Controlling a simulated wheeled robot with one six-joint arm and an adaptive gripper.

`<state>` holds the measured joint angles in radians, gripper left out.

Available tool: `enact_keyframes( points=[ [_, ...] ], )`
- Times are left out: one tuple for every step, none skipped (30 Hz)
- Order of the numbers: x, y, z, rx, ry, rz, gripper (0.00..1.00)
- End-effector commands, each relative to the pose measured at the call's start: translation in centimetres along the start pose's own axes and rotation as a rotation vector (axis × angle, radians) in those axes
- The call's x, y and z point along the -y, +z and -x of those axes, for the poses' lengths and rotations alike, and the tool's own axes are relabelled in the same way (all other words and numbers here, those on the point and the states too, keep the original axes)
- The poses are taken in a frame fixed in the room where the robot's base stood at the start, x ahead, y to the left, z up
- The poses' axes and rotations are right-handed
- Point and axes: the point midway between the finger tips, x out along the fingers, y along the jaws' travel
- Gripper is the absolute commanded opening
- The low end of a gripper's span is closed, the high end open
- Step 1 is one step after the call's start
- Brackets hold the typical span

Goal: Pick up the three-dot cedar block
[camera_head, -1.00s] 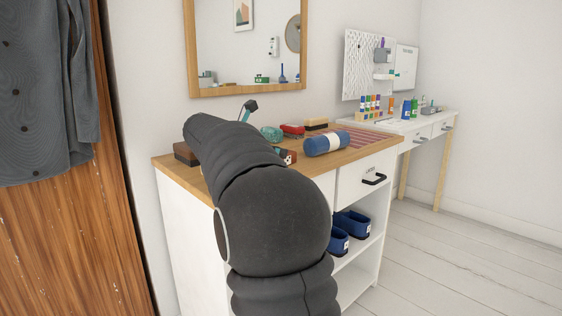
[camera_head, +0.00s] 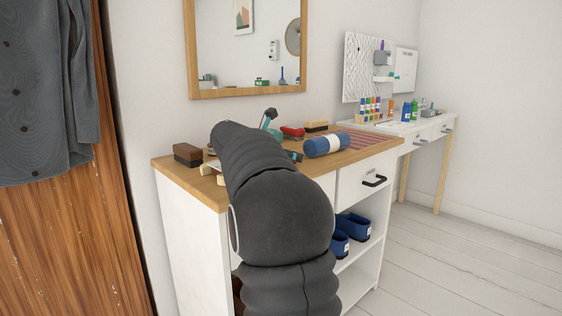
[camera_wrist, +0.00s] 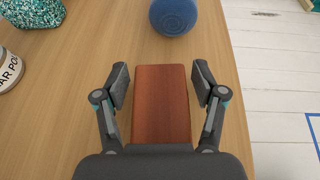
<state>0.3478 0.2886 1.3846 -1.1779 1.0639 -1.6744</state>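A reddish-brown wooden block (camera_wrist: 161,105) lies on the wooden top, between my gripper's fingers in the wrist view. Its near end is hidden by my gripper body, and no dots show on the visible face. My gripper (camera_wrist: 160,85) is open, with one finger on each side of the block and a narrow gap to each side. In the head view my arm hides the block and most of the gripper.
A blue roll (camera_wrist: 174,15) lies just beyond the block; it also shows in the head view (camera_head: 327,145). A teal speckled thing (camera_wrist: 34,10) and a labelled can (camera_wrist: 8,70) are at left. The top's edge (camera_wrist: 234,80) is close on the right. A dark brush (camera_head: 187,154) sits at the back left.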

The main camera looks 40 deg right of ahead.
Motion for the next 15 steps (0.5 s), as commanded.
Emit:
enact_keyframes(
  points=[
    [0.0, 0.0, 0.01, 0.0, 0.0, 0.0, 0.49],
    [0.0, -0.01, 0.02, 0.0, 0.0, 0.0, 0.42],
    [0.0, -0.01, 0.02, 0.0, 0.0, 0.0, 0.32],
    [0.0, -0.01, 0.02, 0.0, 0.0, 0.0, 0.24],
    [0.0, -0.01, 0.02, 0.0, 0.0, 0.0, 0.17],
    [0.0, -0.02, 0.02, 0.0, 0.0, 0.0, 0.14],
    [0.0, 0.0, 0.03, 0.0, 0.0, 0.0, 0.14],
    [0.0, 0.0, 0.03, 0.0, 0.0, 0.0, 0.14],
    [0.0, -0.01, 0.03, 0.0, 0.0, 0.0, 0.14],
    [0.0, -0.01, 0.04, 0.0, 0.0, 0.0, 0.14],
    [0.0, -0.01, 0.03, 0.0, 0.0, 0.0, 0.14],
    [0.0, -0.01, 0.04, 0.0, 0.0, 0.0, 0.14],
    [-0.01, 0.01, 0.05, 0.0, 0.0, 0.0, 0.14],
    [-0.01, 0.05, 0.06, 0.0, 0.0, 0.0, 0.14],
    [0.0, 0.13, 0.1, 0.0, 0.0, 0.0, 0.14]
  ],
)
